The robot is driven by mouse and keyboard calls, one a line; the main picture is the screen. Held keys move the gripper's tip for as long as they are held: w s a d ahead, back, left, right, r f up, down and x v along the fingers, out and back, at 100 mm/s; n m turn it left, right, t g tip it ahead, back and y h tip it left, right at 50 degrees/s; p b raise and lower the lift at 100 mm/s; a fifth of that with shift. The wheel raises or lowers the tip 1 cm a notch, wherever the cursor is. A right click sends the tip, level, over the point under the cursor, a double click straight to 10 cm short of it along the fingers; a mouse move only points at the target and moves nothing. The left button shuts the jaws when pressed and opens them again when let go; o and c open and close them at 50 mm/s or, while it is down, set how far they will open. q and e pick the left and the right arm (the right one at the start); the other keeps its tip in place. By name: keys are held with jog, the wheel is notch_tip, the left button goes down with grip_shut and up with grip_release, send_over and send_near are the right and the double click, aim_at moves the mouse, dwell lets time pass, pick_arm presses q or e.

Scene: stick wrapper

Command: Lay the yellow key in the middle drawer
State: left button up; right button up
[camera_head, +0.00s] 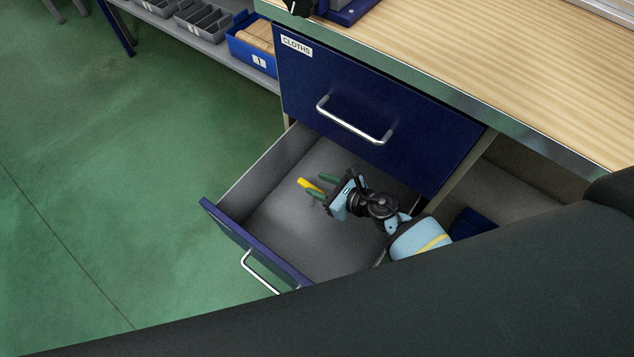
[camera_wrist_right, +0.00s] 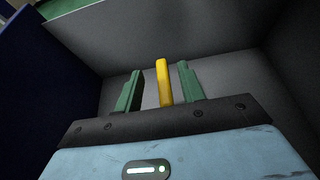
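The yellow key (camera_head: 309,185) is inside the open drawer (camera_head: 233,222), below the closed drawer labelled CLOTHS. My right gripper (camera_head: 321,186) reaches down into this drawer with its green fingers apart. In the right wrist view the key (camera_wrist_right: 163,82) stands out between the two fingers (camera_wrist_right: 160,88), with a gap on each side, so the gripper is open around it. The key's near end is hidden by the gripper body. I cannot tell exactly whether the key rests on the drawer floor. My left gripper is not in view.
The closed CLOTHS drawer (camera_head: 372,110) with its metal handle sits above the open one, under the wooden worktop (camera_head: 480,50). A blue bin (camera_head: 250,50) and grey trays (camera_head: 205,20) stand on a shelf at the upper left. The rest of the drawer floor looks empty.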

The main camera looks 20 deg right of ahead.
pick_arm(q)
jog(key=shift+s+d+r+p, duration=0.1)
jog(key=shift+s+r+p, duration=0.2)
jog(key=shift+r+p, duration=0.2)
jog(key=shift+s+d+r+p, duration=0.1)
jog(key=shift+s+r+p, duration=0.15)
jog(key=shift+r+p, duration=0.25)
pick_arm(e)
jog(key=v, duration=1)
jog(key=shift+s, duration=0.2)
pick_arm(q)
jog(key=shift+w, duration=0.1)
